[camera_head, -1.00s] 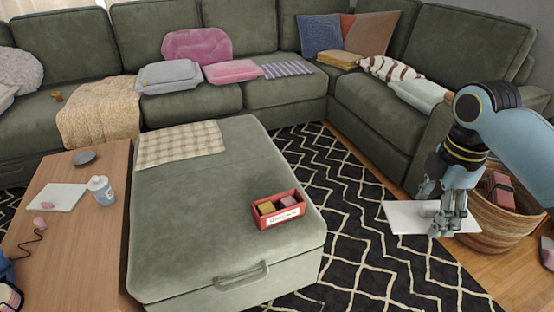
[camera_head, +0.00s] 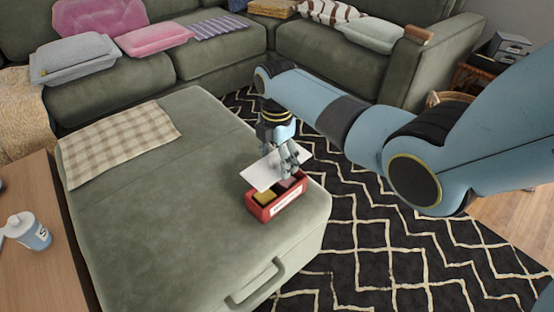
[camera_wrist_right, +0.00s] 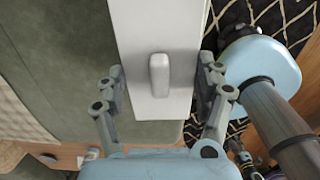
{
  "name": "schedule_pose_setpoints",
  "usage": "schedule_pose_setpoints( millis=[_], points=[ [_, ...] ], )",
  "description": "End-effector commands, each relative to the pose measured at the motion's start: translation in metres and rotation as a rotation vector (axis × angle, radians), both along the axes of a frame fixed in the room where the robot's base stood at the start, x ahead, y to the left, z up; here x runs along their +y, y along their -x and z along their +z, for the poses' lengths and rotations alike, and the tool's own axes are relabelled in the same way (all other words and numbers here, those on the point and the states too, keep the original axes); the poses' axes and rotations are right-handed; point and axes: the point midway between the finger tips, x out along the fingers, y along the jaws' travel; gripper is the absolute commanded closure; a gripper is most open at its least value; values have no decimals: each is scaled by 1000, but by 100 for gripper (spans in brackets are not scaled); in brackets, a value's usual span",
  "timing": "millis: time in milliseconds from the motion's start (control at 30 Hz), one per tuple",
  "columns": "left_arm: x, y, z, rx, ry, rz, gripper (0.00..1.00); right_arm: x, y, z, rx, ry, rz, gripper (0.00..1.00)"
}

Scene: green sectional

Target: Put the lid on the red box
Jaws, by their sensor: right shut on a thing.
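The red box (camera_head: 278,208) stands open near the right edge of the green ottoman, with a yellow block (camera_head: 265,197) and a pink block (camera_head: 287,184) inside. My right gripper (camera_head: 287,163) is shut on the white lid (camera_head: 262,173), which is above the box, shifted toward its back left and looking tilted. The lid hides the box there. My left gripper is not in view.
The ottoman (camera_head: 160,220) is clear around the box, apart from a checkered cloth (camera_head: 120,140) at its back left. A wooden table (camera_head: 45,270) with a white bottle (camera_head: 30,232) is at the left. A patterned rug (camera_head: 400,255) lies to the right.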

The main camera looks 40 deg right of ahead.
Motion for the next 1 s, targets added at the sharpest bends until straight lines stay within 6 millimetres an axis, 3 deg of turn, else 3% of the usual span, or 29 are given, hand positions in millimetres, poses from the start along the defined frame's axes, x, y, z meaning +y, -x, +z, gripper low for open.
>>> schedule_pose_setpoints(
  millis=[467,700,1000],
  points=[
    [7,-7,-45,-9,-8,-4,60,-1,2,-45,4,0,-3,58],
    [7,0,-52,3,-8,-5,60,0,1,-60,2,-1,-3,58],
    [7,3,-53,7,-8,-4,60,0,0,-62,1,-1,-3,58]
  ],
)
